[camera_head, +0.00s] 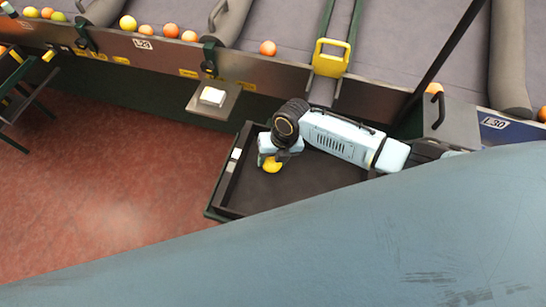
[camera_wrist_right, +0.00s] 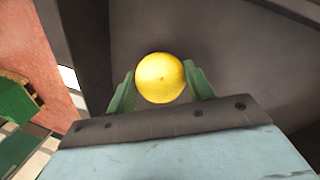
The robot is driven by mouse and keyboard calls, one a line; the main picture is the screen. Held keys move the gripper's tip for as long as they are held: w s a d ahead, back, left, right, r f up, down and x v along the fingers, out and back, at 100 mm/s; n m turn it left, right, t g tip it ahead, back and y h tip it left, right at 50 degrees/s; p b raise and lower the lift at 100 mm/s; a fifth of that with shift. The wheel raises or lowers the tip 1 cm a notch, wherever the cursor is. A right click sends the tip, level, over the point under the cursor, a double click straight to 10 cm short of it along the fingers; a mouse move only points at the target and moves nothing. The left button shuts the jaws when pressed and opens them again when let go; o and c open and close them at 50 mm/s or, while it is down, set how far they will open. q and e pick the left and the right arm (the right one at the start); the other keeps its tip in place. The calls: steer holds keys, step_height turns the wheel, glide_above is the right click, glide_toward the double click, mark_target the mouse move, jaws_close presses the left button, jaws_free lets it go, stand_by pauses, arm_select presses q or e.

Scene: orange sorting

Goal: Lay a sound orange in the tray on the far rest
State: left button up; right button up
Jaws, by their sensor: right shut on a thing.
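A yellow fruit (camera_head: 272,165), round like an orange, is held between the green fingers of my right gripper (camera_head: 270,158). The gripper points down over the inside of a dark, shallow tray (camera_head: 320,187). How high the fruit is above the tray floor is hard to tell. The tray floor looks empty elsewhere. My left gripper is not in view.
A grey conveyor (camera_head: 300,27) with several oranges along its near edge runs behind. A yellow-handled gate (camera_head: 330,58) stands on it. A small ledge (camera_head: 213,98) with a white block juts out left of the tray. A dark post (camera_head: 445,50) rises at right.

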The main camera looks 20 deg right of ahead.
steer(key=shift+f+b, duration=0.5)
steer(key=shift+f, duration=0.1)
stand_by(0.3)
steer(key=o, duration=1.1)
steer(key=shift+o, duration=0.3)
steer(key=o, duration=0.4)
steer(key=shift+o, duration=0.2)
steer(key=shift+r, duration=0.1)
steer(key=shift+a+r+p+v, duration=0.1)
steer(key=shift+a+p+v, duration=0.2)
steer(key=shift+p+v, duration=0.95)
steer(key=shift+a+r+p+v, duration=0.1)
steer(key=shift+a+p+v, duration=0.2)
steer(key=shift+p+v, duration=0.95)
steer(key=shift+a+p+v, duration=0.25)
steer(key=shift+p+v, duration=0.85)
steer(key=shift+v, duration=0.25)
steer(key=shift+w, duration=0.15)
